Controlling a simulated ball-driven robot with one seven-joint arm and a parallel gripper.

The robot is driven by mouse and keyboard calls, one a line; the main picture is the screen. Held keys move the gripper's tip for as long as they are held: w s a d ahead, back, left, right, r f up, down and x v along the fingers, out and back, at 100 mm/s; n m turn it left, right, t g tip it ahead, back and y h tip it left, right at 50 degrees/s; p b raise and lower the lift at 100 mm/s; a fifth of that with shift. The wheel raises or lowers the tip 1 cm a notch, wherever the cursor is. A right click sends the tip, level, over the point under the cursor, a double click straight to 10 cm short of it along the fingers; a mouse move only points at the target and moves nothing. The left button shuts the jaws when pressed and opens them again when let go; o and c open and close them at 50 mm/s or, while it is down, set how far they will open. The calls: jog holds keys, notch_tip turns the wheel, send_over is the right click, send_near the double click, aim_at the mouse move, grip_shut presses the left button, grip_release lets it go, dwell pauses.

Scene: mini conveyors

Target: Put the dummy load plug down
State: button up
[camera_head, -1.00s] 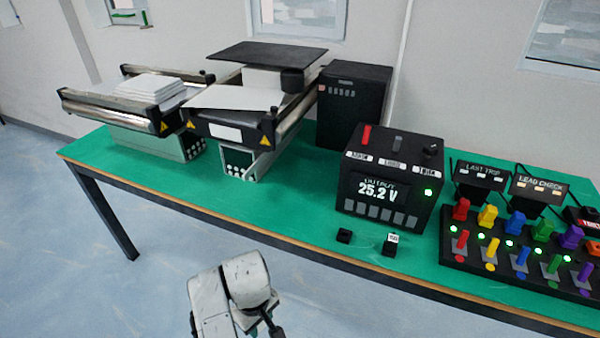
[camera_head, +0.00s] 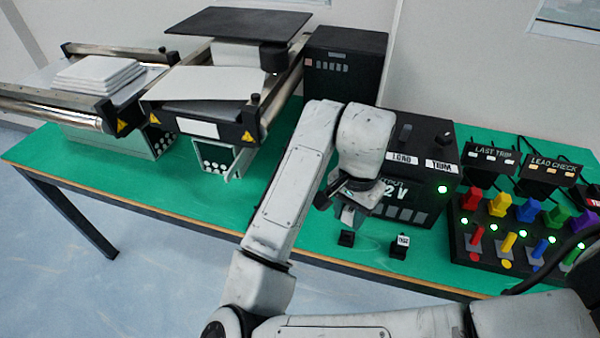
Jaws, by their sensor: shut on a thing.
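My gripper (camera_head: 349,214) points down at the front of the bench, before the black power supply (camera_head: 425,165). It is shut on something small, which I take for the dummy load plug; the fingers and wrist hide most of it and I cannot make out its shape. Just below the fingertips a small black block (camera_head: 346,239) sits on the green bench top. I cannot tell whether the held thing touches it. A second small black block with a white label (camera_head: 400,247) stands to its right.
The green bench (camera_head: 200,200) carries two mini conveyors (camera_head: 85,105) at left and a black cabinet (camera_head: 345,72) behind. A board of coloured plugs and levers (camera_head: 500,245) stands at right. Bare bench lies left of the gripper. My arm covers part of the power supply's display.

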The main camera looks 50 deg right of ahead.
jog(key=w+f, duration=0.2)
jog(key=w, duration=0.2)
jog(key=w+d+f, duration=0.1)
jog(key=w+f, duration=0.2)
jog(key=w, duration=0.1)
jog(key=w+d+f, duration=0.1)
jog(key=w+f, duration=0.2)
jog(key=shift+w+f+p, duration=0.15)
jog(key=shift+w+p, duration=0.2)
jog(key=shift+w, duration=0.05)
jog(key=shift+w+f, duration=0.5)
jog(key=shift+f, duration=1.75)
jog(key=shift+f, duration=0.1)
jog(key=o, duration=1)
notch_tip(320, 180, up, 12)
jog(key=shift+r, duration=0.15)
